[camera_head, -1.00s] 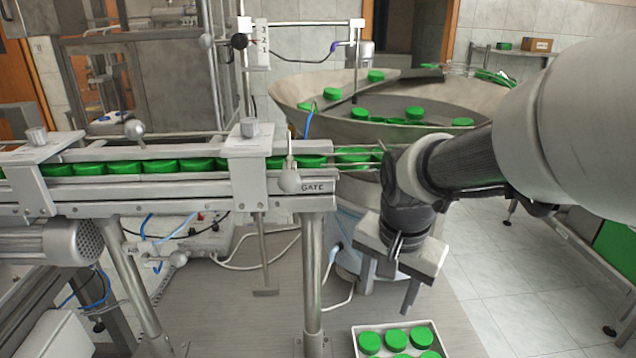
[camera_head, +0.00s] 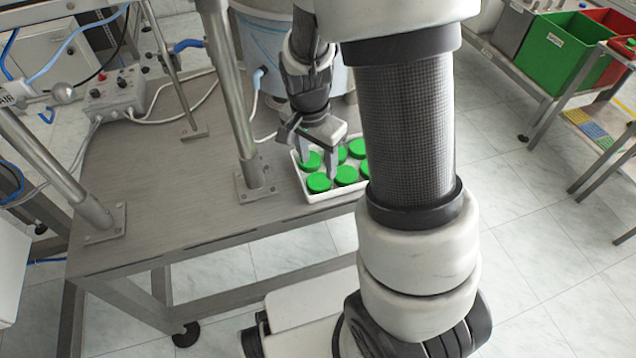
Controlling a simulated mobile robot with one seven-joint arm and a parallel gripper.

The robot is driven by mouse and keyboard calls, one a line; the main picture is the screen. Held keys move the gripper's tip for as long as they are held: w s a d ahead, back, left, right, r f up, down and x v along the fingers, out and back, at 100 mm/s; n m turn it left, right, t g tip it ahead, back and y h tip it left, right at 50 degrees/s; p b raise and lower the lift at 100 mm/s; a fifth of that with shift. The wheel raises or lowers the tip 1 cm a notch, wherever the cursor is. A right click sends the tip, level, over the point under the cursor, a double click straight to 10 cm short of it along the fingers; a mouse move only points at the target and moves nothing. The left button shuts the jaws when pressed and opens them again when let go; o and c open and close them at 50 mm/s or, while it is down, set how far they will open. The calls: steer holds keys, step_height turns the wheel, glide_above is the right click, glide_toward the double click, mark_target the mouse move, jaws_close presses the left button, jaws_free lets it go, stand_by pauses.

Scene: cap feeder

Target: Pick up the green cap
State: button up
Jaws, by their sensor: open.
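Several green caps lie in a white tray (camera_head: 322,199) on the grey table. One green cap (camera_head: 318,183) is at the tray's front left corner, another green cap (camera_head: 346,174) is to its right, and a further green cap (camera_head: 311,161) is behind it. My gripper (camera_head: 319,169) is open and points down over the left part of the tray, its fingers among the left caps. I cannot tell whether a finger touches a cap. My arm hides the tray's right end.
A feeder bowl's base (camera_head: 270,45) is behind. A green bin (camera_head: 545,50) and a red bin (camera_head: 610,65) stand at the far right.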

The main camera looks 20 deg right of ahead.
mark_target(319, 181)
steer(key=f, duration=0.1)
steer(key=f+b, duration=0.1)
steer(key=f, duration=0.1)
steer(key=f+b, duration=0.1)
steer(key=f, duration=0.1)
steer(key=shift+s+f, duration=0.15)
steer(key=shift+s, duration=0.1)
steer(key=shift+s+f, duration=0.2)
steer(key=shift+f, duration=0.2)
steer(key=shift+w+d+f, duration=0.15)
steer(key=shift+w+f, duration=0.05)
steer(key=shift+f, duration=0.05)
steer(key=shift+c, duration=0.9)
steer(key=shift+w, duration=0.1)
steer(key=c, duration=0.4)
steer(key=shift+r, duration=0.2)
steer(key=shift+c, duration=0.5)
